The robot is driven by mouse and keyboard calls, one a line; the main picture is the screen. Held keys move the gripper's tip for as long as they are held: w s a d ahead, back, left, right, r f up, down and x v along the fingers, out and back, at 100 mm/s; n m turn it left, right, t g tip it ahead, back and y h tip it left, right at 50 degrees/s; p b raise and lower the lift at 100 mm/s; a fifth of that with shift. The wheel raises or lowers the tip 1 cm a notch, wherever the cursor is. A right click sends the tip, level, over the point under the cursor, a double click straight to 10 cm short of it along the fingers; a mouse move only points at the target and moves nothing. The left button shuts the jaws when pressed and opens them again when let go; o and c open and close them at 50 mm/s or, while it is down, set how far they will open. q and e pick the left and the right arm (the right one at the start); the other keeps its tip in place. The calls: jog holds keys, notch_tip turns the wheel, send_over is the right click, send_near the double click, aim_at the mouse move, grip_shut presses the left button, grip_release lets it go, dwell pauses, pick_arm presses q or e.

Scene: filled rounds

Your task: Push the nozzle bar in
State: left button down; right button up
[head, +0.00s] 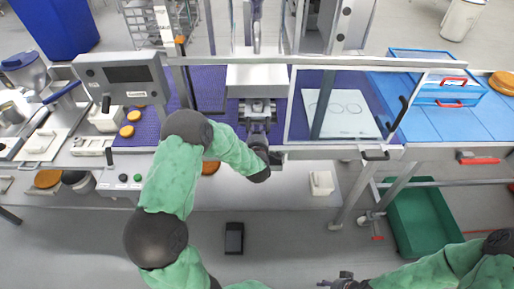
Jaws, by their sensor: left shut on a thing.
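The machine's pale steel block (257,78) stands over the purple belt at the centre. My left gripper (258,118) is at the front of this block, shut on a dark part below it that I take to be the nozzle bar. The gripper and wrist cover most of the bar, so how far in it sits cannot be told. My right gripper (336,281) is low at the bottom edge, away from the machine and small in view; its jaw state is unclear.
A clear framed guard (345,105) with a black handle stands right of the block, over a white sheet. A control panel (122,80) stands at left. Blue trays (440,75) lie at right. A green crate (420,215) is on the floor.

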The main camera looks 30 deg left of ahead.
aim_at(256, 117)
pick_arm(q)
jog(key=b+x, duration=0.1)
jog(key=x, duration=0.1)
jog(key=b+x, duration=0.1)
jog(key=x, duration=0.1)
jog(key=r+b+x, duration=0.1)
jog(key=x, duration=0.2)
jog(key=shift+w+a+r, duration=0.1)
jog(key=shift+a, duration=0.05)
jog(key=shift+w+a, duration=0.15)
jog(key=shift+w, duration=0.1)
jog(key=shift+r, duration=0.2)
jog(key=shift+w+r, duration=0.1)
jog(key=c, duration=1.3)
grip_release()
jog(key=shift+a, duration=0.1)
jog(key=shift+w+f, duration=0.2)
jog(key=shift+s+r, duration=0.1)
jog(key=shift+s, duration=0.05)
jog(key=v, duration=1.2)
